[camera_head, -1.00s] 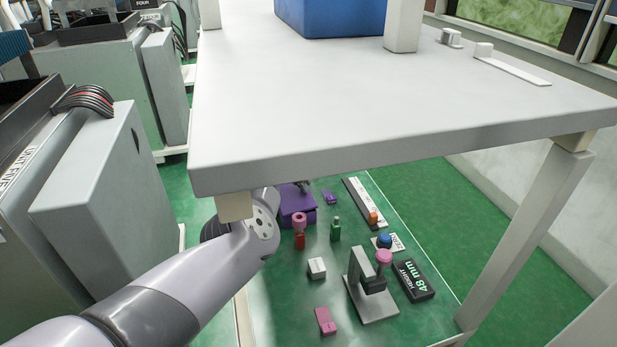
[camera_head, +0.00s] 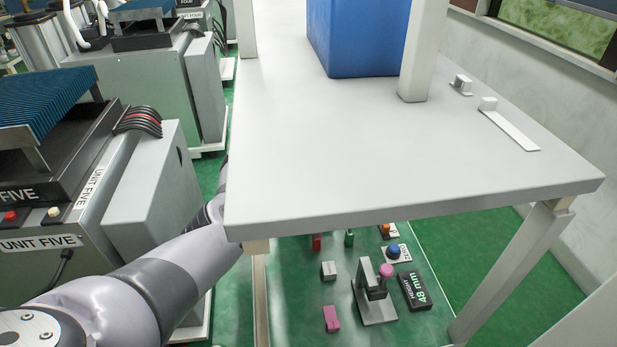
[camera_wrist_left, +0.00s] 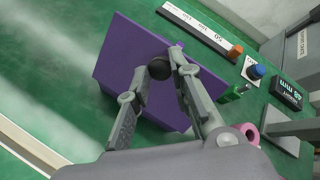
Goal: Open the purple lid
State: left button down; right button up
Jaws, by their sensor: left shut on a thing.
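The purple lid (camera_wrist_left: 122,62) shows in the left wrist view as a broad flat panel, tilted in the picture. A round black knob (camera_wrist_left: 159,69) is on it. My left gripper (camera_wrist_left: 162,66) is shut on this knob, a finger on either side. Whether the lid is raised from the box under it I cannot tell. In the head view my left arm comes in from the left and passes behind the white table, which hides the gripper and the lid. My right gripper is in neither view.
The white table (camera_head: 350,160) carries a blue bin (camera_head: 355,35). Grey machine cabinets (camera_head: 150,190) stand left.

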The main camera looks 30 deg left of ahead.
pick_arm(q)
jog(key=shift+s+a+f, duration=0.25)
jog(key=shift+s+a, duration=0.7)
jog(key=c, duration=2.3)
grip_release()
jog(key=shift+s+y, duration=0.15)
jog(key=shift+y, duration=0.15)
jog(key=shift+o, duration=1.2)
jog(key=shift+w+a+f, duration=0.35)
jog(key=shift+w+f, duration=0.2)
jog(key=shift+w, duration=0.05)
jog(key=shift+o, duration=0.7)
jog(key=shift+w, duration=0.15)
jog(key=o, duration=0.4)
jog(key=shift+s+d+r, duration=0.25)
jog(key=shift+d+r, duration=0.2)
jog(key=shift+o, duration=0.8)
jog(key=shift+w+a+f, duration=0.1)
jog(key=shift+w+f, duration=0.05)
jog(key=shift+f, duration=0.05)
notch_tip(320, 180, up, 10)
jog(key=shift+a, duration=0.1)
jog(key=shift+c, duration=0.2)
